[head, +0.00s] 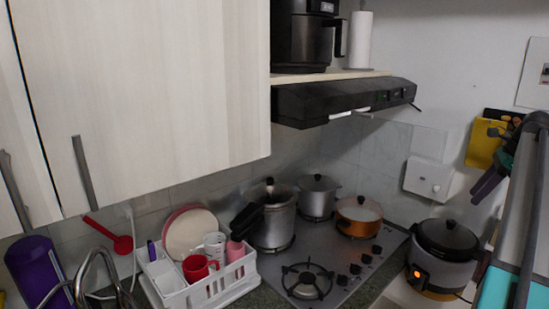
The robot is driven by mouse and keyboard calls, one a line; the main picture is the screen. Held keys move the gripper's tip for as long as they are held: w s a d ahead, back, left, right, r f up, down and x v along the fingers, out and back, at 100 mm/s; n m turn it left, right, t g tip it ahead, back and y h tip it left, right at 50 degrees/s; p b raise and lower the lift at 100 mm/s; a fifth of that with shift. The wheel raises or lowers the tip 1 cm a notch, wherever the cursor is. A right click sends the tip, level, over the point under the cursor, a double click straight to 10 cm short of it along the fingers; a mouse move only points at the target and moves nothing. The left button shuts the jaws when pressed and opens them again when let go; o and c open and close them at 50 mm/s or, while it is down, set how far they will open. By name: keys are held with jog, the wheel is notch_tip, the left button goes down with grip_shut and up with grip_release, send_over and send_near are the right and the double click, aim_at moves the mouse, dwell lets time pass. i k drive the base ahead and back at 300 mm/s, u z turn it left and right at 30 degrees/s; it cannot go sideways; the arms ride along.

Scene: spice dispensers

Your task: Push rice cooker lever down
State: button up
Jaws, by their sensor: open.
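The rice cooker (443,255) stands at the lower right of the head view. It has a grey body, a dark lid with a black knob, and a lit orange spot on its front left. Its lever is too small to make out, and the orange light lies on the front panel. I cannot clearly make out my gripper in this view, and nothing is seen touching the cooker.
Left of the cooker is a stove (345,268) with an orange pan (358,222) and metal pots. A white dish rack (215,285) stands further left. A range hood (345,98) juts out above. Dark and teal shapes crowd the right edge, close to the cooker.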

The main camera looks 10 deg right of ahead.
aim_at(412, 283)
jog(key=k, duration=1)
